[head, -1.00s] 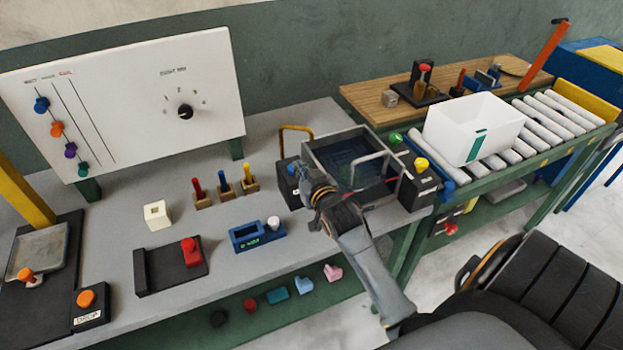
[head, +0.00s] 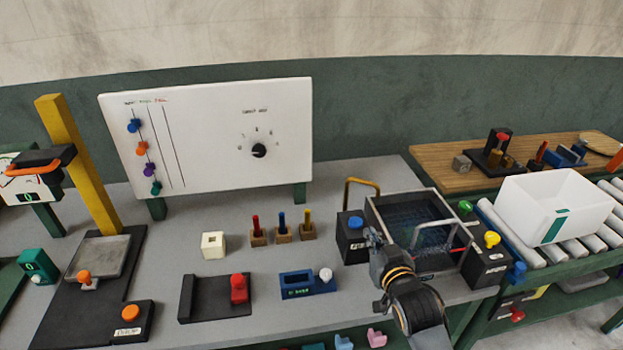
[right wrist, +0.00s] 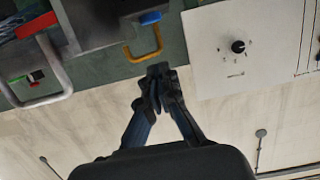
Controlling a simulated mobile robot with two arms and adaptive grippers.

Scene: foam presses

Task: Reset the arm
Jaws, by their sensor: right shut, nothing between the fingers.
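My right gripper (head: 376,240) is in front of the dark mesh-lined box (head: 432,194) in the head view, close to its front left corner and the black block with a blue button (head: 352,238). In the right wrist view my right gripper (right wrist: 158,72) has its fingers together with nothing between them. Beyond the fingertips in that view are the yellow handle (right wrist: 144,42) and the white dial board (right wrist: 240,50). I cannot tell from the head view whether the gripper touches the box. My left gripper is not in view.
The grey bench (head: 330,210) holds a cream block (head: 213,245), several coloured pegs, a black fixture with a red knob (head: 240,289), a blue holder (head: 308,285) and a press (head: 100,255) at left. A white bin (head: 553,205) stands on rollers at right.

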